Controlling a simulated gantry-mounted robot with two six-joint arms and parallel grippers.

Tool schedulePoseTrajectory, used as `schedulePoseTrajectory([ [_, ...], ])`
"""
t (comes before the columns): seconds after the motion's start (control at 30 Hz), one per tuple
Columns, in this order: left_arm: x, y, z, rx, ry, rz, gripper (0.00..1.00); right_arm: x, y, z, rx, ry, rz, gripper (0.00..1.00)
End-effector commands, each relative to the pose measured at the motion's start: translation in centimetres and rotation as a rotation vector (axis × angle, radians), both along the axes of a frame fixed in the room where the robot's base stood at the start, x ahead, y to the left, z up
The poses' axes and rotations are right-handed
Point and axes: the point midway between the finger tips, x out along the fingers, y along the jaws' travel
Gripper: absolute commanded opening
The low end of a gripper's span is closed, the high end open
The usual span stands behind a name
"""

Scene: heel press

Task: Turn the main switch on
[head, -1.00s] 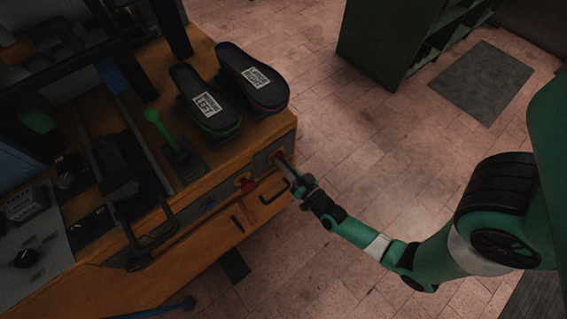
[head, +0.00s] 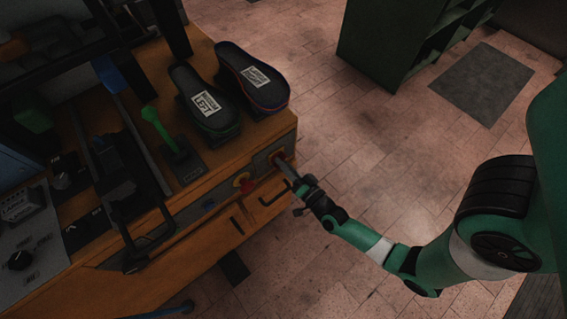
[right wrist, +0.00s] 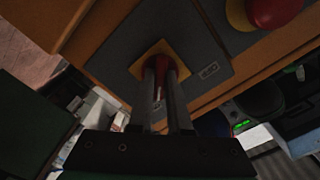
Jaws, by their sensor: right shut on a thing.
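The main switch is a red knob on a yellow square plate (right wrist: 168,48), set in a grey panel on the front of the orange machine. In the head view it is mostly hidden by the fingers. My right gripper (head: 281,160) reaches it from the front right. In the right wrist view the two fingers (right wrist: 160,75) are shut on the red knob, one on each side. I cannot read which way the knob points. My left gripper is not in view.
Two black soles (head: 252,77) with white labels lie on the machine top, near a green lever (head: 158,128). A black handle (head: 150,240) juts out front. Open floor lies to the right.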

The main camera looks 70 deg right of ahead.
Motion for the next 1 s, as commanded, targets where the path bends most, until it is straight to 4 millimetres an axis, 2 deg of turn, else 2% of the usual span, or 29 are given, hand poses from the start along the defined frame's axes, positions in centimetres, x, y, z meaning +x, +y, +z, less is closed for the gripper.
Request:
schedulePoseTrajectory([
  [0.17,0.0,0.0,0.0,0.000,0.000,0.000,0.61,0.0,0.0,0.0,0.003,-0.002,0.000,0.00],
  [0.2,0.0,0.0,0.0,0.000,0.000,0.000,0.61,0.0,0.0,0.0,0.003,-0.002,0.000,0.18],
  [0.37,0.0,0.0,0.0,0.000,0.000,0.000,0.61,0.0,0.0,0.0,0.001,-0.001,0.000,0.46],
  [0.63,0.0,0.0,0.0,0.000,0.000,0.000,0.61,0.0,0.0,0.0,0.000,0.000,0.000,0.46],
  [0.77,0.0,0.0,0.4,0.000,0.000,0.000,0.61,-0.7,0.5,0.1,0.000,0.001,0.001,0.46],
  [0.87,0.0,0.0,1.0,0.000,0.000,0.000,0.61,-2.1,1.4,0.2,0.001,0.004,0.002,0.46],
  [1.0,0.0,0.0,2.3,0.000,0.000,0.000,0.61,-5.3,3.4,0.3,0.003,0.006,0.006,0.46],
])
